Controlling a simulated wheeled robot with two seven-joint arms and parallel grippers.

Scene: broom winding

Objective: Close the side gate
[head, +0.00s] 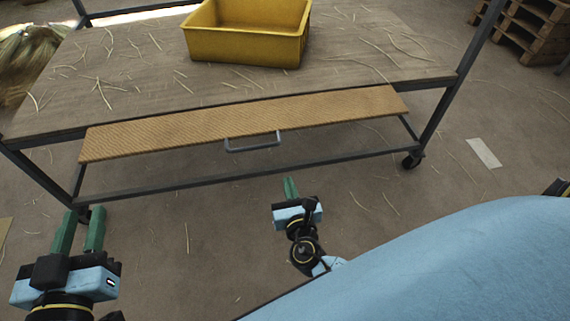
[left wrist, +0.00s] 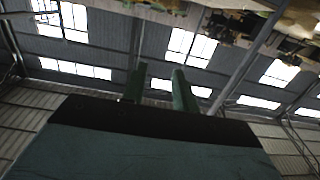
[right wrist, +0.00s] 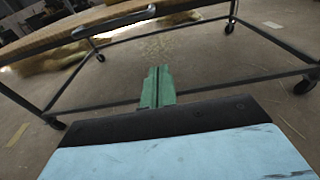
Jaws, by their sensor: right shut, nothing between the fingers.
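The side gate (head: 200,130) is a long tan woven panel along the near side of the wheeled table, with a grey metal handle (head: 252,143) on its lower edge. It tilts outward and down from the tabletop edge. My right gripper (head: 290,187) is in front of and below the handle, apart from it. Its green fingers are together and empty in the right wrist view (right wrist: 157,86), where the handle (right wrist: 114,20) shows above and to the left. My left gripper (head: 80,232) is at the lower left, its green fingers apart and empty.
A yellow bin (head: 247,35) stands on the straw-strewn tabletop (head: 130,70). The table's dark frame has a lower rail and a caster (head: 411,160). Wooden pallets (head: 530,30) are at the top right. The floor in front is open, with loose straw.

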